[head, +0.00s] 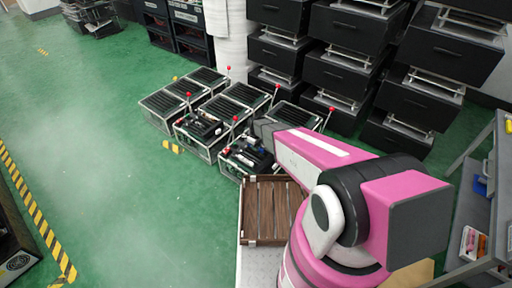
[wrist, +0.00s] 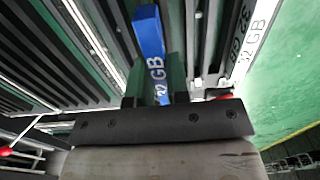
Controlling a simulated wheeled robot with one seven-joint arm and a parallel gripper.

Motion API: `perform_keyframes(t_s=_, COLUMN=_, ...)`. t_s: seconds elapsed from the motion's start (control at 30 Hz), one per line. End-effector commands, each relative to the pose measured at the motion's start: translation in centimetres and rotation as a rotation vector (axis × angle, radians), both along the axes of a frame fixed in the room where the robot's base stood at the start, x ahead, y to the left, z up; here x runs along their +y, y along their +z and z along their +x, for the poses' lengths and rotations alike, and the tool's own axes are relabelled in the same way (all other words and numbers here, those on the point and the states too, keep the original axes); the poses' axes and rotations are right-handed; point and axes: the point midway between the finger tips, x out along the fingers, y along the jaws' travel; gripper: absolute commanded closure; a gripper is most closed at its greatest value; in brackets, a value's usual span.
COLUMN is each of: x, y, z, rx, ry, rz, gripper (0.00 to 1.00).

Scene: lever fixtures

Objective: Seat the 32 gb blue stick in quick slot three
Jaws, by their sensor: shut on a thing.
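The blue stick (wrist: 150,45), marked 32 GB in white, is between the fingers of my gripper (wrist: 155,88) in the wrist view. The gripper is shut on it. The stick lies lengthwise among dark slotted rails (wrist: 102,40); I cannot tell whether it touches them or sits in a slot. The slot numbers are not readable, so quick slot three cannot be picked out. In the head view, my arm reaches over the front lever cases (head: 228,168), and the gripper tips are too small or hidden to make out.
A white stick (wrist: 254,40) marked 32 GB lies right of the blue one. Red-knobbed levers (head: 235,118) stand up from several cases. A wooden slatted tray (head: 262,205) is near my base. Black drawer stacks (head: 335,75) rise behind.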

Motion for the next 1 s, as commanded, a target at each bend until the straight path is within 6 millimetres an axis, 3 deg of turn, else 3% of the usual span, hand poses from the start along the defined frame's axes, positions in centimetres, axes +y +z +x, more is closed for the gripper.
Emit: perform_keyframes(t_s=1.0, x=0.0, y=-1.8, z=0.0, rx=0.0, ry=0.0, rz=0.0, gripper=1.0)
